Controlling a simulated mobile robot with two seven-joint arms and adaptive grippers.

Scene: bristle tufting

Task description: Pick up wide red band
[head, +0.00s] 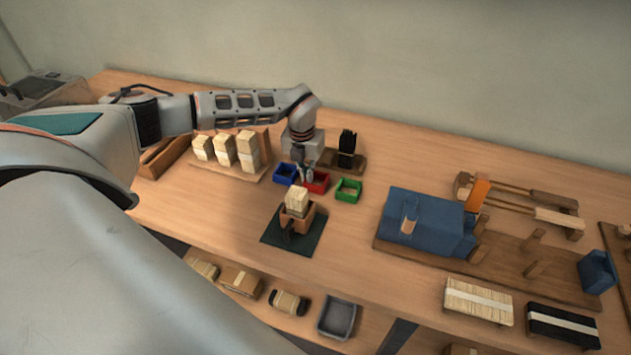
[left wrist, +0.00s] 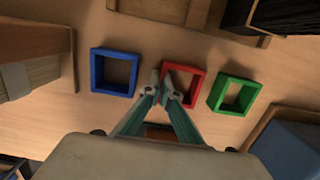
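The wide red band (head: 319,184) is an open rectangular frame on the table, between a blue one and a green one. In the left wrist view the red band (left wrist: 201,84) shows at the middle, its opening facing the camera. My left gripper (head: 306,174) is at the left side of the red band. In the left wrist view its two fingertips (left wrist: 162,77) are close together, with the band's left wall between them. The fingers cover the lower left corner of the band. My right gripper is in neither view.
The blue band (left wrist: 97,73) lies left and the green band (left wrist: 217,97) right, both close to the red one. A wooden holder with a pale bristle bundle (head: 297,201) stands in front on a dark green mat (head: 272,240). Black bristles (head: 347,146) stand behind.

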